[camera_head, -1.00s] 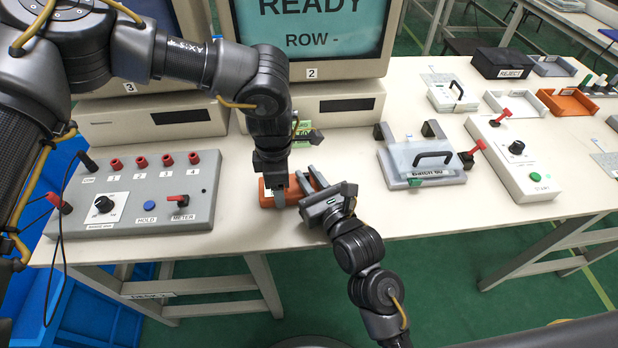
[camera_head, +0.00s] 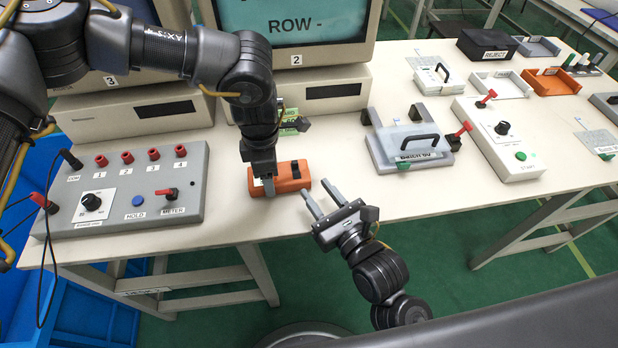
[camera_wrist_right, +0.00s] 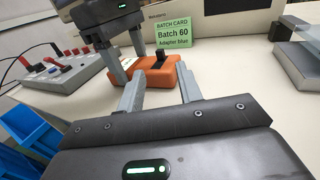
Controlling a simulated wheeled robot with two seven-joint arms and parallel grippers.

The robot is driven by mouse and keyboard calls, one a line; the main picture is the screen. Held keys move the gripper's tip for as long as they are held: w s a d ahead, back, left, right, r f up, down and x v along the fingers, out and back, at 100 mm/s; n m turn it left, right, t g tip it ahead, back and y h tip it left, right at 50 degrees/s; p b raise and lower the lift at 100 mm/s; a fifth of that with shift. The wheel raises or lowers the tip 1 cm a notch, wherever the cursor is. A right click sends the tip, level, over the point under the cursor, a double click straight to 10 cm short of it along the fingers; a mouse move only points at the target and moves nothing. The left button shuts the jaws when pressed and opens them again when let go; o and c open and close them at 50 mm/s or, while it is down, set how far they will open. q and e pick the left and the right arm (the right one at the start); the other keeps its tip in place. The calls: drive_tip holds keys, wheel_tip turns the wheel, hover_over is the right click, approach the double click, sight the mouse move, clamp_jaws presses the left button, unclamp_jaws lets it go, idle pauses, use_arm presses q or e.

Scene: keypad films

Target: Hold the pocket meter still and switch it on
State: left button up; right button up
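The pocket meter (camera_head: 287,179) is a small orange box lying on the table near its front edge, with a black switch on top. It also shows in the right wrist view (camera_wrist_right: 171,76), where the black switch (camera_wrist_right: 160,57) stands up from it. My left gripper (camera_head: 264,184) points down at the meter's left end, its fingers on either side of the body, closed on it. The far finger is mostly hidden in the head view. My right gripper (camera_head: 322,200) is open and empty, its fingers just right of and in front of the meter, apart from it.
A grey panel (camera_head: 125,190) with red sockets and knobs lies left of the meter. A green batch card (camera_wrist_right: 175,30) stands behind it, below monitors. A clear-lidded fixture (camera_head: 412,145) and a white start box (camera_head: 500,140) are to the right. Table between meter and fixture is clear.

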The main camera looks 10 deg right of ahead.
drive_tip(key=shift+v, duration=1.5)
use_arm(q)
drive_tip(key=o, duration=0.9)
drive_tip(key=shift+r, duration=0.1)
drive_tip(key=shift+r, duration=4.45)
use_arm(e)
drive_tip(key=shift+r, duration=0.1)
wheel_tip(320, 180, up, 4)
drive_tip(key=p, duration=0.4)
drive_tip(key=shift+r, duration=0.15)
use_arm(q)
wheel_tip(320, 180, up, 5)
drive_tip(key=shift+f, duration=0.1)
